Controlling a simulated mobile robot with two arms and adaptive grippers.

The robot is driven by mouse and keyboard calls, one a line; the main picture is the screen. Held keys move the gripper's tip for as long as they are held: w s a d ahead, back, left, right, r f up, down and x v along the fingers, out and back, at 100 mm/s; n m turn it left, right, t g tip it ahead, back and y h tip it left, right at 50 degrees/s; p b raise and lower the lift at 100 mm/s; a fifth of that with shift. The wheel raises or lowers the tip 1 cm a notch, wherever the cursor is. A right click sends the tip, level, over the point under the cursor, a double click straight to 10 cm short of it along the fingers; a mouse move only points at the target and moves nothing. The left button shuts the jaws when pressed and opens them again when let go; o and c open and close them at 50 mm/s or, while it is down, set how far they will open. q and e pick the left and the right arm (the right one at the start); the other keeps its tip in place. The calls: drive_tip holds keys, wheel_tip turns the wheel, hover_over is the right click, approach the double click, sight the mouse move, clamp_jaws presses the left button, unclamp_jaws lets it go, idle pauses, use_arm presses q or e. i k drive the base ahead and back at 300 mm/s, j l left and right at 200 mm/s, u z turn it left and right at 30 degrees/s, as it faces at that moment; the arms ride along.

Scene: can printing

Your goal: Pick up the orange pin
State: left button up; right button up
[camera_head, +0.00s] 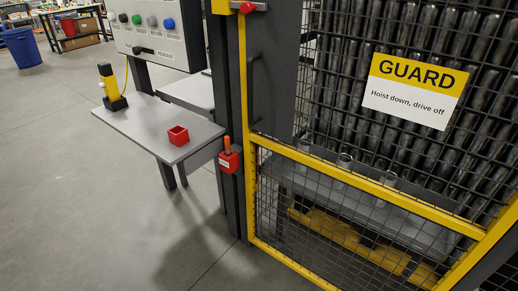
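The orange pin (227,143) stands upright in a small red holder (229,161) fixed to the dark post beside the yellow-framed guard gate. Only its upper part shows above the holder; its lower end is hidden. Neither of my grippers is in the picture.
A grey table (150,121) to the left of the post carries an open red box (178,135) and a yellow-and-black device (110,88). A control panel (155,30) stands behind it. The mesh guard (375,205) fills the right. The floor (80,210) at front left is clear.

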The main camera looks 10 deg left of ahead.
sight(228, 144)
drive_tip(key=i+j+z, duration=0.2)
drive_tip(key=j, duration=0.2)
drive_tip(key=i+j+z, duration=0.1)
drive_tip(key=j+z, duration=0.15)
drive_tip(key=j, duration=0.2)
drive_tip(key=j+z, duration=0.2)
drive_tip(key=j, duration=0.25)
drive_tip(key=i+j+z, duration=0.25)
drive_tip(key=j, duration=0.2)
drive_tip(key=k, duration=0.1)
